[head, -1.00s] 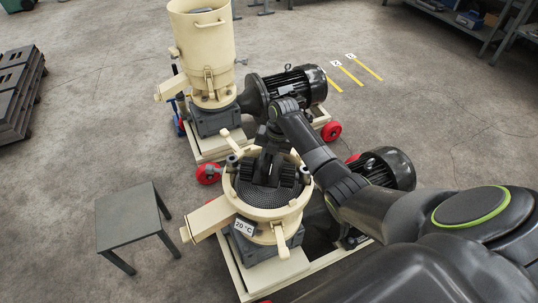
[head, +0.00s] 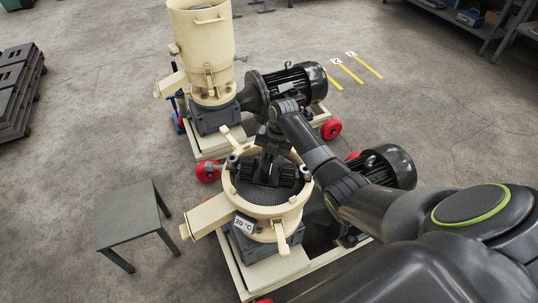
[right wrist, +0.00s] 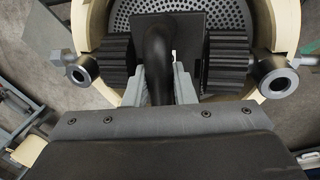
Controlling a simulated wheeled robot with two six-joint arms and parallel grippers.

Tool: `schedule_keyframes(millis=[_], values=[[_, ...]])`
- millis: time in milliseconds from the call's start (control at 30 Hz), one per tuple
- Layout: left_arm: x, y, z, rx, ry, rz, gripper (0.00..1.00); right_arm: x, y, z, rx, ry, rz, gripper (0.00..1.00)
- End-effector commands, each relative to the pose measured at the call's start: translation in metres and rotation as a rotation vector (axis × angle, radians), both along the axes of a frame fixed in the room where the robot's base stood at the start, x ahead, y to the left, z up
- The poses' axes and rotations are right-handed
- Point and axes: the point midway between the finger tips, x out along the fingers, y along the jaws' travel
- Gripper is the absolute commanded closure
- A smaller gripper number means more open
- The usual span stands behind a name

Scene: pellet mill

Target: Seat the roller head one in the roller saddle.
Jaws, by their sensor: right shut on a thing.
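Roller head one (head: 265,172) is black, with two ribbed rollers and a curved handle. It is inside the open round chamber of the near cream mill (head: 271,236), over the perforated die (head: 262,194). In the right wrist view the roller head (right wrist: 228,64) lies across the chamber between two grey eye-ended fittings at the rim. My right gripper (head: 268,143) is shut on its handle (right wrist: 158,62); the fingers (right wrist: 165,84) stand on both sides of it. The roller saddle is not clearly distinguishable, and I cannot tell whether the head touches it. My left gripper is not in view.
A second cream mill with a tall hopper (head: 204,48) and black motor (head: 292,82) stands behind. A small grey table (head: 126,213) is at the left. Dark stacked crates (head: 18,92) and shelving (head: 460,25) are farther off. Open floor lies around.

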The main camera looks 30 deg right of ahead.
Motion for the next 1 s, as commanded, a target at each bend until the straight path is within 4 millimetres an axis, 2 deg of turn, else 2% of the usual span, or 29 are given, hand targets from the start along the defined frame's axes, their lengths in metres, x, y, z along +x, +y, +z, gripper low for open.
schedule_keyframes(millis=[33,300,333,500,700,733,900,1000], values=[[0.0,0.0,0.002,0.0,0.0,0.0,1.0,0.006,0.001,0.008,0.001,-0.019,0.004,1.0],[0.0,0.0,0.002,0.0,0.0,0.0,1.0,0.006,0.001,0.007,0.001,-0.019,0.004,1.0],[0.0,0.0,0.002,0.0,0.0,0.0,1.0,0.006,0.001,0.007,0.001,-0.019,0.004,0.75],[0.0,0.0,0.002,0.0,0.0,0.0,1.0,0.004,0.001,0.004,0.0,-0.013,0.003,0.53],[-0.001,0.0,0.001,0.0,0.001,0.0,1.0,0.002,0.001,0.001,0.001,-0.007,0.002,0.51],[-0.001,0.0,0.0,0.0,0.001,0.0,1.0,-0.004,0.0,-0.008,0.0,0.013,-0.002,0.49],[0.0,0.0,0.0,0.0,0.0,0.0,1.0,-0.002,0.0,-0.006,-0.001,0.007,-0.001,0.26],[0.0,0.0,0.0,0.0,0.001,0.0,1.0,-0.002,-0.001,-0.005,-0.002,0.006,-0.001,0.26]])
